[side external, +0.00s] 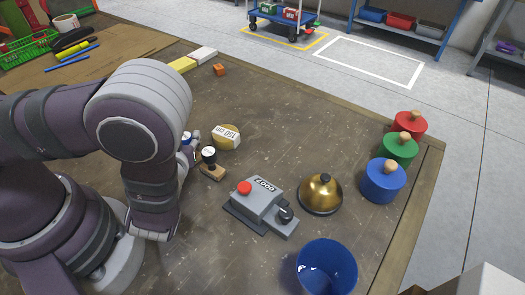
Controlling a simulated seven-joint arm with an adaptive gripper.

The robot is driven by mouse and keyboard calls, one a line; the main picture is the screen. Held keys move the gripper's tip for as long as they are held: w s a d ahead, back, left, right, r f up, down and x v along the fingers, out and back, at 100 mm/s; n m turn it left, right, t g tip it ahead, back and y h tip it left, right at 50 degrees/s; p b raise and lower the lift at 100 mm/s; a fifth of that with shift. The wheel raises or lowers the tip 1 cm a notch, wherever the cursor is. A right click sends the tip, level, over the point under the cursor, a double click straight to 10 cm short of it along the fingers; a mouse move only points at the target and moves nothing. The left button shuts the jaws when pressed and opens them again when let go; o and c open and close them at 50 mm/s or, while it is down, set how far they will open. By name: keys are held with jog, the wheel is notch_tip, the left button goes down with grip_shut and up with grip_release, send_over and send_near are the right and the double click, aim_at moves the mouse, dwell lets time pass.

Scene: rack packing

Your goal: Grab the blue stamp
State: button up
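A small object with a blue and white top (186,139) shows just right of my arm, mostly hidden by it; it may be the blue stamp. A stamp with a round black top (208,154) and a wooden base stands close to its right. A blue cylinder with a wooden knob (382,184) stands at the table's right side, well away from my arm. My gripper is largely or wholly hidden behind my arm, near the blue-topped object. Its fingers cannot be made out, nor whether it touches anything.
Green (398,150) and red (405,126) knobbed cylinders line the right edge.

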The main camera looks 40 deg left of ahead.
grip_shut()
jog(key=shift+r, duration=0.1)
